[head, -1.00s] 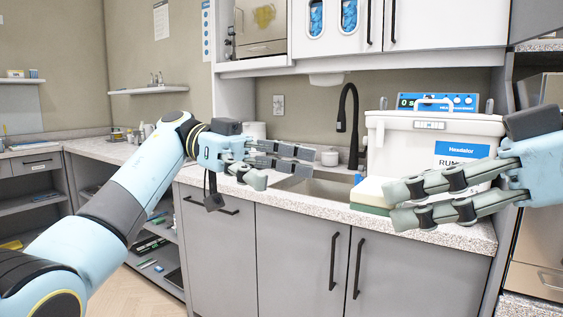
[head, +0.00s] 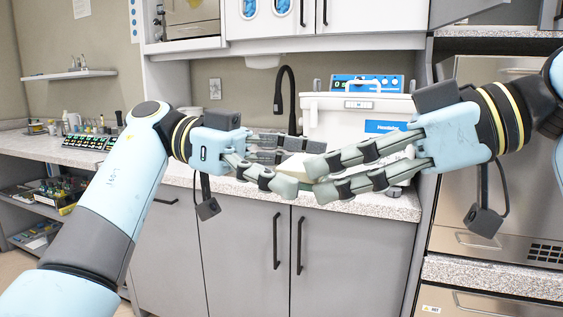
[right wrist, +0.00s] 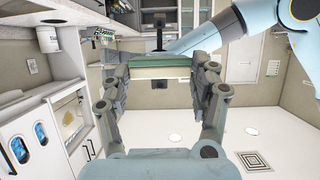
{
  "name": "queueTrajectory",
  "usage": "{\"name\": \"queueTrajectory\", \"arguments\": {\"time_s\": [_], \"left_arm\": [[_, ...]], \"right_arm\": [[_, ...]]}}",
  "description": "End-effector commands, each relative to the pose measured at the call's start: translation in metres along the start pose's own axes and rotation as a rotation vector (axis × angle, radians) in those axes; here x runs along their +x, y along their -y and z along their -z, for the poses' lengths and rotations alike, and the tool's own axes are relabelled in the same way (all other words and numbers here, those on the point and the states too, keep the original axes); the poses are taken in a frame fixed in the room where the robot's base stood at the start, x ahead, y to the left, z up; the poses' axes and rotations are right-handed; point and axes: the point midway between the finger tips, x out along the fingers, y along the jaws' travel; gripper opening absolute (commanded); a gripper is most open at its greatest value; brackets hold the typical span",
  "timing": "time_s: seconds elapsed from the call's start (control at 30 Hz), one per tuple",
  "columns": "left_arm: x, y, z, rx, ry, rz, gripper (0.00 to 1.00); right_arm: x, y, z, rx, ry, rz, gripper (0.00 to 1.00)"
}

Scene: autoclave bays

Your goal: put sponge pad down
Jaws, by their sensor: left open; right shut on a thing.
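The sponge pad, cream with a green layer, shows in the right wrist view (right wrist: 158,66) between the fingers of my right gripper. In the head view only a pale part of it (head: 296,166) shows between the fingers. My right gripper (head: 317,180) is shut on the pad and holds it in front of the counter's edge. My left gripper (head: 290,168) is open, with its fingertips close to the pad's left side and the right fingertips. Overlapping fingers hide whether the left fingers touch the pad.
The speckled counter (head: 398,206) runs behind both grippers. A white bath unit with a blue panel (head: 366,84) stands on it, next to a black faucet (head: 288,95). Grey cabinet doors (head: 240,250) are below. A steel autoclave (head: 480,210) stands at the right.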

Motion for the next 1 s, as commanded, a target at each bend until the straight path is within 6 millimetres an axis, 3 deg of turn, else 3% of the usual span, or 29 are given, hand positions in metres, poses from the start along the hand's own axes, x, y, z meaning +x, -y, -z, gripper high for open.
{"name": "queueTrajectory", "arguments": {"time_s": [0.17,0.6,0.73,0.77,0.8,0.97,1.0], "left_arm": [[-0.0001,0.0,0.0,0.0,0.0,0.0,0.94],[-0.0001,0.0007,0.0004,0.0,-0.001,0.002,0.38],[0.0,0.001,0.0006,0.0,-0.001,0.003,0.35],[0.0,0.001,0.0006,0.0,-0.001,0.003,0.35],[0.0,0.001,0.0006,0.0,-0.001,0.003,0.35],[-0.0001,0.0006,0.0004,0.0,-0.001,0.002,0.34],[-0.0002,0.0005,0.0003,0.0,-0.001,0.002,0.34]], "right_arm": [[0.0,0.0,0.0001,0.0,0.0,0.0,0.48],[0.0001,0.001,0.0003,-0.001,-0.001,0.004,0.52],[0.0001,0.0014,0.0005,-0.001,-0.002,0.005,0.54],[0.0001,0.0015,0.0005,-0.001,-0.002,0.005,0.69],[0.0001,0.0015,0.0006,-0.001,-0.003,0.005,0.74],[0.0001,0.0009,0.0004,-0.001,-0.002,0.003,0.95],[0.0001,0.0008,0.0003,-0.001,-0.001,0.003,0.95]]}}
